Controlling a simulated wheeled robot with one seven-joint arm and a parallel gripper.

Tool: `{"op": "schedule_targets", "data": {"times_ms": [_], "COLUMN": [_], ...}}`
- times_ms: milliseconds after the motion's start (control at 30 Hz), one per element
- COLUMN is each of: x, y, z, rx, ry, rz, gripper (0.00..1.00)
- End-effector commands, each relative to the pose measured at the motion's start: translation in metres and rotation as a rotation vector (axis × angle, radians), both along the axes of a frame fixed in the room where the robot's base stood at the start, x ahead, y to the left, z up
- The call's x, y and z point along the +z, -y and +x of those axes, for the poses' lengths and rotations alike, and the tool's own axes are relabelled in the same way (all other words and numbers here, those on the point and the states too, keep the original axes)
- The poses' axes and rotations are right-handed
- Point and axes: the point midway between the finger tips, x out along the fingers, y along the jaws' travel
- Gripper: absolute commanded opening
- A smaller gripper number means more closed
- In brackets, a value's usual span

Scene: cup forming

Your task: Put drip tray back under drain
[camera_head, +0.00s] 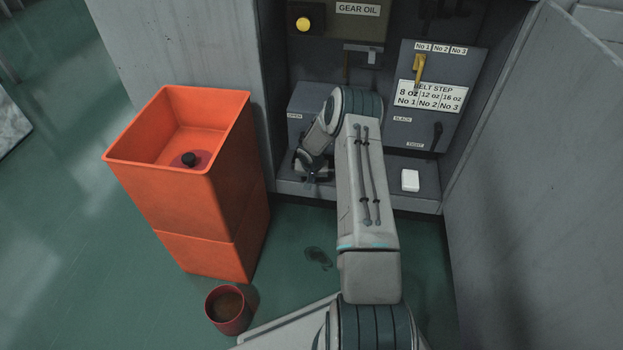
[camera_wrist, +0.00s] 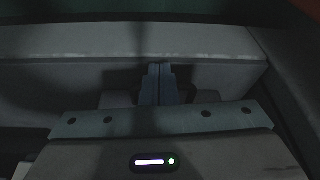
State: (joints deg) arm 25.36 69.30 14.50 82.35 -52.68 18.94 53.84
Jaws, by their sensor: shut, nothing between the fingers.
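I cannot make out a flat drip tray for certain. A small round red container (camera_head: 228,308) with brown contents stands upright on the green floor, in front of the tall orange bin. A dark wet patch (camera_head: 318,258) lies on the floor in front of the cabinet. I cannot pick out the drain. My gripper (camera_head: 311,179) is at the cabinet's front ledge, on its left side, partly hidden by my wrist. In the wrist view my gripper's fingers (camera_wrist: 160,72) are together with nothing between them, and a grey ledge (camera_wrist: 215,45) lies beyond them.
The tall orange bin (camera_head: 195,205) stands left of the cabinet. A small white block (camera_head: 410,180) lies on the ledge to the right. A yellow-handled lever (camera_head: 419,68) is on the labelled panel. A large grey panel (camera_head: 535,190) bounds the right side. Floor between bin and arm is mostly clear.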

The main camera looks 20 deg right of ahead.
Motion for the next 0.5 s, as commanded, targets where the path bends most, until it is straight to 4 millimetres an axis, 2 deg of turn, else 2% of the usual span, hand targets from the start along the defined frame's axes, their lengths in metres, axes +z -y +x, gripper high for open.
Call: {"op": "schedule_targets", "data": {"times_ms": [167, 500], "x": [0.012, 0.085], "y": [-0.002, -0.011], "z": [-0.002, -0.020], "rx": [0.002, 0.002], "ry": [0.001, 0.001], "rz": [-0.001, -0.002], "gripper": [0.00, 0.00]}}
